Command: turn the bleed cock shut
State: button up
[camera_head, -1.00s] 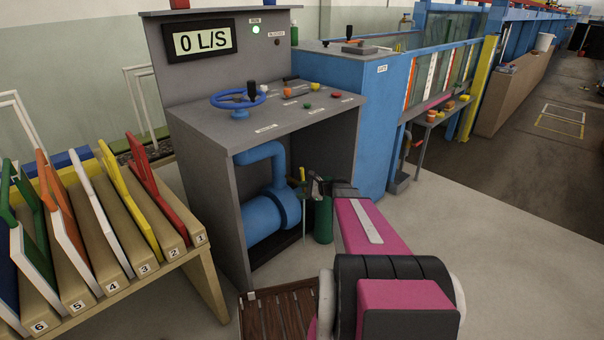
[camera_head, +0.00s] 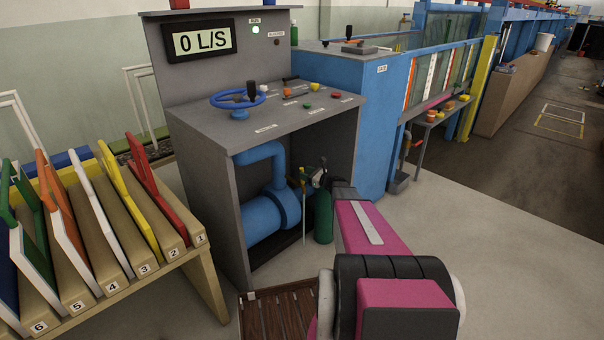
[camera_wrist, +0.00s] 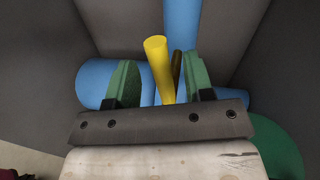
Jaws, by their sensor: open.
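A yellow handle (camera_wrist: 155,62), which looks like the bleed cock's lever, stands up in the wrist view in front of the blue pipework. A thin brown-brass part (camera_wrist: 176,72) shows just right of it. My gripper (camera_wrist: 159,68) is open, its two green finger pads on either side of the handle, with gaps visible on both sides. The handle's lower end is hidden behind the gripper body. In the head view my gripper (camera_head: 316,179) is inside the grey console's opening, beside the blue pump; the cock there is too small and covered to read.
The blue pump body (camera_head: 268,222) and its pipe (camera_head: 262,152) lie close by in the bay of the grey console (camera_head: 208,200). A green cylinder (camera_head: 323,218) stands just below my gripper. The numbered rack (camera_head: 205,262) is at left. Open floor lies at right.

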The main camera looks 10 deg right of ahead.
jog(key=shift+x, duration=1.4)
grip_shut()
